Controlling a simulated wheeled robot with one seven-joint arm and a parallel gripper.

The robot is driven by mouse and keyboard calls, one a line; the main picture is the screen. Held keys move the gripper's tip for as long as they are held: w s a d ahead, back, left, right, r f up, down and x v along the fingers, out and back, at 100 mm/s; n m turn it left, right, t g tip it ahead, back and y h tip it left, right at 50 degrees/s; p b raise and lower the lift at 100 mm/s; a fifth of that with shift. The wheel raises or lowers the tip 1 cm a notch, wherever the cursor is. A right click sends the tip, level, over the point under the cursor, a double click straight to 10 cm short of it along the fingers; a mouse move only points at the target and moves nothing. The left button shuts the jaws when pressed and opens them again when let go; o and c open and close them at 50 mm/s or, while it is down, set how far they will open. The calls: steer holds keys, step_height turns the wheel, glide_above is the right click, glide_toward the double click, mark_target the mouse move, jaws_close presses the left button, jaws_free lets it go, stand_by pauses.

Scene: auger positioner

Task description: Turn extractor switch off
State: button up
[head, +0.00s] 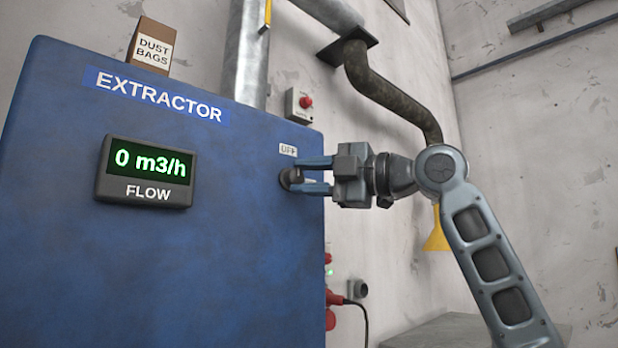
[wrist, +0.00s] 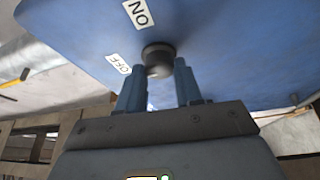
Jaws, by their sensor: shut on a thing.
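The extractor switch is a dark round knob (head: 288,178) on the blue extractor cabinet (head: 90,260), near its right edge. My gripper (head: 300,175) reaches in from the right, its blue fingers above and below the knob. In the wrist view the knob (wrist: 158,56) sits between the fingertips of my gripper (wrist: 160,68), which is shut on it. An OFF label (head: 288,150) shows just above the knob. The wrist view shows both the OFF label (wrist: 118,64) and the ON label (wrist: 138,13). The knob's pointer mark cannot be made out. The flow display (head: 145,172) reads 0 m3/h.
A box of dust bags (head: 151,46) stands on top of the cabinet. A grey box with a red button (head: 304,103) is on the wall behind. A dark hose (head: 385,90) curves down behind my arm. Red plugs (head: 331,300) and a cable are low on the right.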

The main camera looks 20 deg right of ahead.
steer(key=o, duration=1)
steer(key=shift+o, duration=0.2)
steer(key=v, duration=0.7)
steer(key=shift+s+d, duration=0.25)
steer(key=shift+s, duration=0.05)
steer(key=shift+f, duration=0.1)
